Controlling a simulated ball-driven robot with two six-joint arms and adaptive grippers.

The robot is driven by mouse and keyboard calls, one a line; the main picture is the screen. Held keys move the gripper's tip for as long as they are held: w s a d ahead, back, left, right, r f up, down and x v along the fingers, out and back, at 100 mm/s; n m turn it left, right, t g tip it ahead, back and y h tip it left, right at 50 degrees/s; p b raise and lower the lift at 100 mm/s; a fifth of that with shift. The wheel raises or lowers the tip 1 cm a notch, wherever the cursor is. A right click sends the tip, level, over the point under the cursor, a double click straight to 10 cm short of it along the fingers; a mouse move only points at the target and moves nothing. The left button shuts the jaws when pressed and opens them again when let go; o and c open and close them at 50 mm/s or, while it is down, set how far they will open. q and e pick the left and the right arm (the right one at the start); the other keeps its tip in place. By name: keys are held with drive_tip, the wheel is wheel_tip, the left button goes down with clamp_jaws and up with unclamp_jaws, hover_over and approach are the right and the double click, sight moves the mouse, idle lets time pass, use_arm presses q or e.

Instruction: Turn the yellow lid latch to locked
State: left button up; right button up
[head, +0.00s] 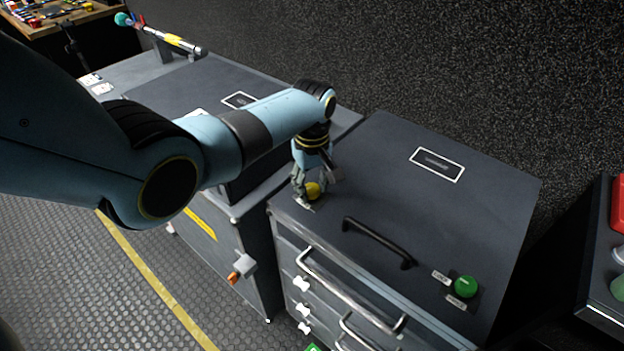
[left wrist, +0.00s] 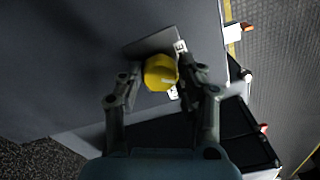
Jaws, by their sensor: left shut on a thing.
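The yellow lid latch (head: 313,190) is a round knob on the near left part of the dark grey cabinet lid (head: 400,180). It also shows in the left wrist view (left wrist: 160,73), with a small white mark on its face and a white label beside it. My left gripper (head: 306,187) points down at the latch and is shut on it, one finger on each side. The fingers partly hide the latch and its labels, so I cannot read which position it is in. My right gripper is in neither view.
A green knob (head: 465,287) with white labels sits on the same lid at the right. A black handle (head: 378,242) stands up from the lid between the knobs. Drawers with metal handles (head: 350,290) are below. A second case (head: 150,90) stands at the left under my arm.

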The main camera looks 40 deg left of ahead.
sight(312, 187)
use_arm(q)
drive_tip(key=m+p, duration=0.1)
drive_tip(key=m, duration=0.4)
drive_tip(key=shift+p, duration=0.4)
drive_tip(key=m+p, duration=0.1)
drive_tip(key=m, duration=0.5)
drive_tip(key=o, duration=1.1)
drive_tip(key=shift+o, duration=0.2)
drive_tip(key=shift+r, duration=0.1)
wheel_tip(312, 187, up, 12)
